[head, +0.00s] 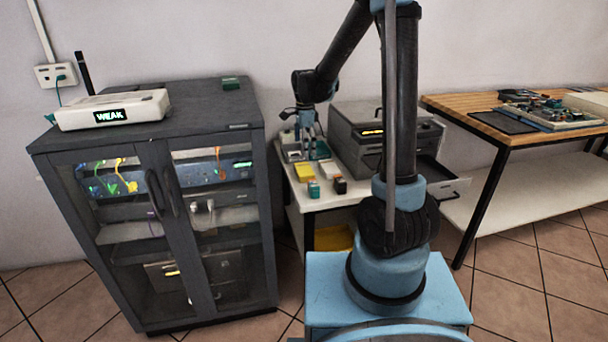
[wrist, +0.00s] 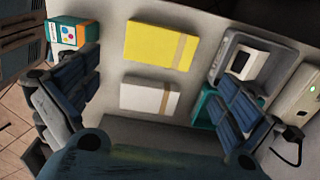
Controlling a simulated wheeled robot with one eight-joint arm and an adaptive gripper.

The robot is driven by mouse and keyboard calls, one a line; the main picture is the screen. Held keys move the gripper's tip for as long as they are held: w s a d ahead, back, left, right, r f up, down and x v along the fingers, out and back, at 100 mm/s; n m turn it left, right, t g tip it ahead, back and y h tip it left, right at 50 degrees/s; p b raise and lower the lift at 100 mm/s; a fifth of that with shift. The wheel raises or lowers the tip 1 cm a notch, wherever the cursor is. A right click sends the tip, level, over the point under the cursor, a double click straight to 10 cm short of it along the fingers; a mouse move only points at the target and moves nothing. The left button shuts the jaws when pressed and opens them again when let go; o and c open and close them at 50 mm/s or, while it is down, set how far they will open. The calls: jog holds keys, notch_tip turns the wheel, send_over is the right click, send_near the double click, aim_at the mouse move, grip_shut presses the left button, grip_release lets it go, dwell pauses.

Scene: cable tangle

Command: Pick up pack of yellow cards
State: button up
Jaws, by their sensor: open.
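The pack of yellow cards (wrist: 160,46) lies flat on the white table, with a tan band near its right end. In the head view the yellow pack (head: 304,172) is on the small table between the cabinet and the grey machine. My gripper (wrist: 160,105) is open and empty, its two blue-grey fingers spread wide on either side in the wrist view. The yellow pack lies beyond the fingertips, between their lines, not touched. In the head view my gripper (head: 306,152) hangs over the back of the small table.
A white banded pack (wrist: 148,98) lies beside the yellow one. A teal-and-white box (wrist: 72,32) stands at the left, and a grey tray with a white device (wrist: 248,62) at the right.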

aim_at(304, 169)
jog(key=shift+a+f, duration=0.1)
jog(key=shift+f, duration=4.9)
jog(key=c, duration=0.8)
